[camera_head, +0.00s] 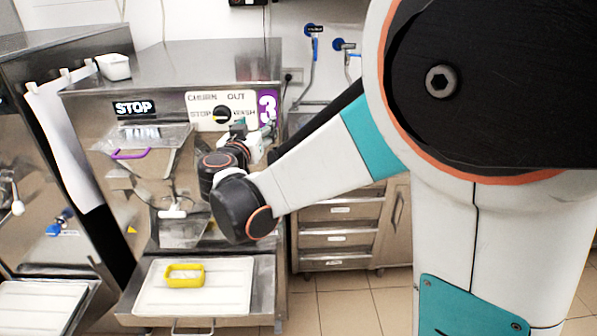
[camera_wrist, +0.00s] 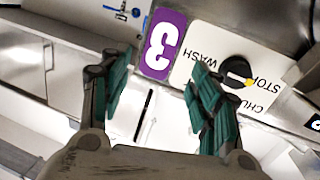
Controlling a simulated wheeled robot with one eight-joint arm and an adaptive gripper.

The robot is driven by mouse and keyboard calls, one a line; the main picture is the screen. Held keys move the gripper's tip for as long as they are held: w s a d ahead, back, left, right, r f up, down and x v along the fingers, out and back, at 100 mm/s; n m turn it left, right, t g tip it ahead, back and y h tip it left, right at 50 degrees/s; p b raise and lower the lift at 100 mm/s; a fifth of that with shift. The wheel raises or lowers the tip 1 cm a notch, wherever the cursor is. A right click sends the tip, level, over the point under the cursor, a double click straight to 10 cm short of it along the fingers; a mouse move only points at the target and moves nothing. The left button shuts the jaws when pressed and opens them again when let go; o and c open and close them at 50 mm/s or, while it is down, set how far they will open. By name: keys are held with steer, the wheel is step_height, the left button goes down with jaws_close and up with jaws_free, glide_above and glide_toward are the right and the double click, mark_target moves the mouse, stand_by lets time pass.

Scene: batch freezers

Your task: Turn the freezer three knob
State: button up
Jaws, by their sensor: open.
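The freezer three knob (camera_head: 222,114) is a round black dial with a yellow pointer, on a white panel marked CHURN, OUT, STOP and WASH. A purple label with a white 3 (camera_head: 268,108) is beside the panel. In the head view the pointer is toward the upper left. In the wrist view the knob (camera_wrist: 238,73) is at the upper right, with its yellow mark toward STOP. My gripper (camera_wrist: 160,88) is open and empty, its green-padded fingers apart. The knob is beyond the right finger, not between the fingers. In the head view my gripper (camera_head: 240,130) is just below and right of the knob, partly hidden by my wrist.
A STOP sign (camera_head: 134,108) and a hopper with a purple handle (camera_head: 131,154) are left of the panel. A yellow container (camera_head: 185,275) sits on a white tray below. A white tub (camera_head: 114,67) stands on top. Drawers (camera_head: 340,238) stand to the right.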

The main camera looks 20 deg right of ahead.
steer(key=s+d+f+g+y+b, duration=0.1)
steer(key=s+d+f+g+b, duration=0.3)
steer(key=s+d, duration=0.7)
step_height(320, 180, down, 5)
steer(key=shift+s+r+n+g+y+b, duration=0.2)
steer(key=shift+s+n+g+y+b, duration=0.15)
steer(key=shift+s+b, duration=0.75)
steer(key=s+a+f+n+g+y, duration=0.1)
steer(key=s+a+f+n+y, duration=0.1)
steer(key=s, duration=0.8)
steer(key=s+a+f+n+g+y, duration=0.2)
steer(key=s+a+f+y, duration=0.3)
steer(key=s, duration=0.5)
steer(key=shift+s+a+f+n, duration=0.2)
steer(key=shift+a+f+n, duration=0.15)
steer(key=shift+a+f, duration=0.65)
steer(key=shift+a+r, duration=0.1)
